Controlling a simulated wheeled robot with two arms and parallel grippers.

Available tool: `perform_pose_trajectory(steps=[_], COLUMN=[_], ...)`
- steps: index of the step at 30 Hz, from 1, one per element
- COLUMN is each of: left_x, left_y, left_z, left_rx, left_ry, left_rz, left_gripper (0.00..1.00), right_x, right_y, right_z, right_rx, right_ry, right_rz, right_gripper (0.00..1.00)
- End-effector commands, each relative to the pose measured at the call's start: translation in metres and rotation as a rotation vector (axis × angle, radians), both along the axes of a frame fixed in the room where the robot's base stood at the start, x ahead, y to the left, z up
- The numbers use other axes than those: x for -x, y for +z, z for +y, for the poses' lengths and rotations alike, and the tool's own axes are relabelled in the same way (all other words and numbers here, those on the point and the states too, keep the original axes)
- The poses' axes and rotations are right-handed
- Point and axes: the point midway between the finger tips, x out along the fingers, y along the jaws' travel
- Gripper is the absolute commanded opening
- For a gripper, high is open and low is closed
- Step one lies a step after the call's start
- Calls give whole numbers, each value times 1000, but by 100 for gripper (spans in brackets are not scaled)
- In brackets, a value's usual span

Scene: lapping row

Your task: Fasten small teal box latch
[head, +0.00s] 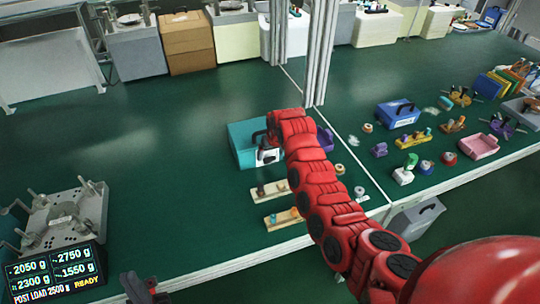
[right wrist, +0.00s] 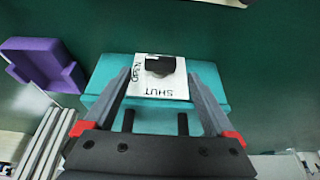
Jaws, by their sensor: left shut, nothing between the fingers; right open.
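The teal box (head: 243,134) stands on the green bench; my right arm covers part of it in the head view. In the right wrist view the teal box (right wrist: 215,88) carries a white plate (right wrist: 150,90) marked OPEN at its left edge and SHUT at its lower edge. A black latch knob (right wrist: 160,65) sits at the plate's upper part; its exact angle is hard to tell. My right gripper (right wrist: 160,78) is open, its fingers on either side of the plate and knob, apparently without gripping. My left gripper (head: 140,290) is shut and empty, low at the bench's front edge.
A purple bin (right wrist: 40,62) stands left of the box in the wrist view. Wooden strips with small pegs (head: 268,190) lie in front of it. A metal post (head: 318,60) rises behind. A blue case (head: 398,114) and small parts lie right. The bench left of the box is clear.

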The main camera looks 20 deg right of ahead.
Motion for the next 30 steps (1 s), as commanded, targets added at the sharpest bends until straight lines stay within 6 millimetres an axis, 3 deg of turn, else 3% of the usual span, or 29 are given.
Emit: perform_pose_trajectory(steps=[7, 23, 30], left_x=[0, 0, 0], left_y=[2, 3, 3], left_z=[0, 0, 0], left_rx=[0, 0, 0], left_ry=[0, 0, 0], left_rz=[0, 0, 0], left_gripper=[0, 0, 0], right_x=[-8, -12, -12], right_y=[-22, -30, -30], right_z=[1, 1, 1], right_rx=[3, -1, -1], right_ry=[5, 1, 1], right_rz=[4, -1, -1], right_gripper=[90, 90, 47])
